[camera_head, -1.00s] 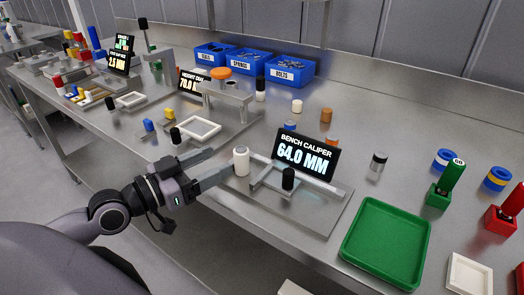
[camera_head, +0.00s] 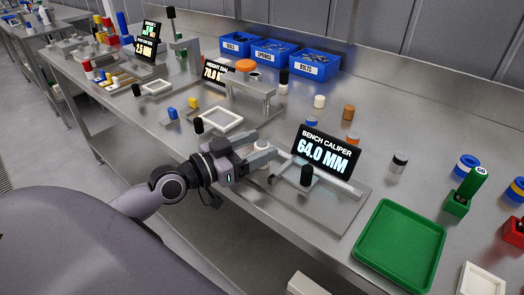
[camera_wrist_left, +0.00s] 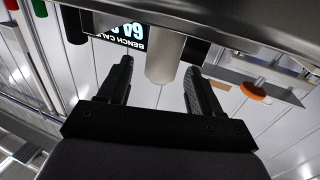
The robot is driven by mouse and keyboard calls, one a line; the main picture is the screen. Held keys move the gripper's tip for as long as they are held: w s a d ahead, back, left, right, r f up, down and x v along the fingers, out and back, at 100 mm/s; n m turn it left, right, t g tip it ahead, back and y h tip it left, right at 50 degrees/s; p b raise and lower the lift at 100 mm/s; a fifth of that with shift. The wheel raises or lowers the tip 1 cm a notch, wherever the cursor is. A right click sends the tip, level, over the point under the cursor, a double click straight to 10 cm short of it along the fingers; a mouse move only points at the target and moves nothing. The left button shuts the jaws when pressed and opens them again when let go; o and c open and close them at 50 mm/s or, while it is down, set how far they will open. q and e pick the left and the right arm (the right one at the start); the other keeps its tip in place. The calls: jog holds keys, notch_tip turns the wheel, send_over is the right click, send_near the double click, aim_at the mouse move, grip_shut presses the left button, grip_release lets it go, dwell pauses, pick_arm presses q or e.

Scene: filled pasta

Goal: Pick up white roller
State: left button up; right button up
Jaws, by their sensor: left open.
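The white roller (camera_head: 263,147) stands upright near the front edge of the bench, left of the bench caliper. My left gripper (camera_head: 265,144) is open around it, with one finger on either side; the fingers partly hide it in the head view. In the left wrist view the roller (camera_wrist_left: 165,58) is a pale cylinder between the two open fingers, with a visible gap on each side. A second whitish roller (camera_head: 319,101) stands farther back on the bench. My right gripper is not in view.
The bench caliper display (camera_head: 326,151) and a black cylinder (camera_head: 306,175) on its plate stand just right of the gripper. A white square frame (camera_head: 220,121) lies behind it to the left. A green tray (camera_head: 401,245) is at the front right. Blue bins (camera_head: 313,66) line the back.

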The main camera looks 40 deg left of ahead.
aim_at(261, 142)
pick_arm(q)
jog(key=shift+w+d, duration=0.3)
jog(key=shift+w, duration=0.35)
grip_shut()
jog(key=shift+r+p, duration=0.3)
jog(key=shift+r, duration=0.2)
notch_tip(261, 142, up, 19)
jog(key=p, duration=0.3)
